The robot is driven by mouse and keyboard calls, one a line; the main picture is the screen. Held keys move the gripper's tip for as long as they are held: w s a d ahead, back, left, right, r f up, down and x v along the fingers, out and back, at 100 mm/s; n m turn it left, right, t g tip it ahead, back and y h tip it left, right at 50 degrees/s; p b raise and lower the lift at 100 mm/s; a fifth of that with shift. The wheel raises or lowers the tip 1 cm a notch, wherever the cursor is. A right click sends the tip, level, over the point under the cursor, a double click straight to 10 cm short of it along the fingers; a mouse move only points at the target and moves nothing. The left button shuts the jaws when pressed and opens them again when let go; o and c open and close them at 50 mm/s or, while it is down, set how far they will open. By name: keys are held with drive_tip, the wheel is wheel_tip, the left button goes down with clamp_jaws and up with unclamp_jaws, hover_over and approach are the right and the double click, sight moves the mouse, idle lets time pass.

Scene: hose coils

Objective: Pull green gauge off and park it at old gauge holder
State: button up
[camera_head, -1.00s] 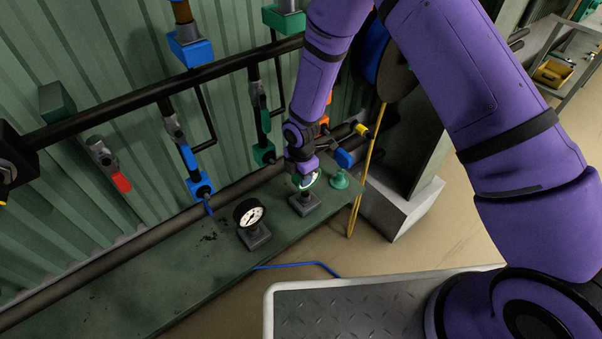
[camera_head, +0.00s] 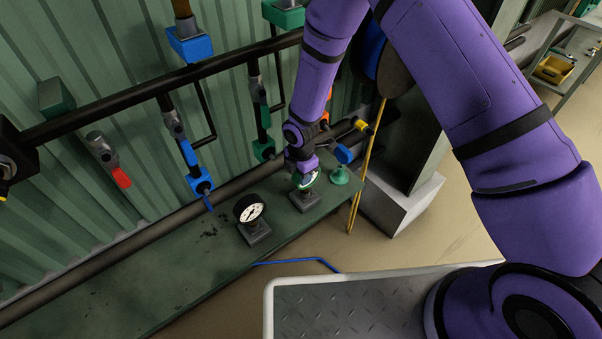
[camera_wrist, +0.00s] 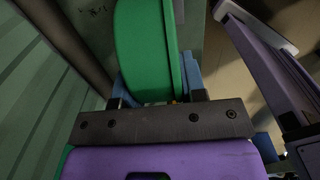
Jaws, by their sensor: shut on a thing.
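The green gauge (camera_head: 308,182) has a green rim and stands upright at a square dark block (camera_head: 305,201), the holder, on the green bench. I cannot tell whether it is fully seated or just above the block. My gripper (camera_head: 304,171) is shut on the gauge from above. In the wrist view the green rim (camera_wrist: 145,50) fills the upper middle, between the fingers of my gripper (camera_wrist: 158,97). The finger contact is mostly hidden. A black gauge with a white face (camera_head: 249,210) stands on another block to the left.
A green funnel-shaped piece (camera_head: 339,176) stands close right of the holder. Pipes with blue, green and red-handled valves (camera_head: 122,178) line the wall behind. The bench's left part (camera_head: 130,275) is clear.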

drive_tip(key=o, duration=1.1)
drive_tip(key=shift+r, duration=2.3)
wheel_tip(320, 180, up, 11)
drive_tip(key=shift+f, duration=0.15)
idle(0.5)
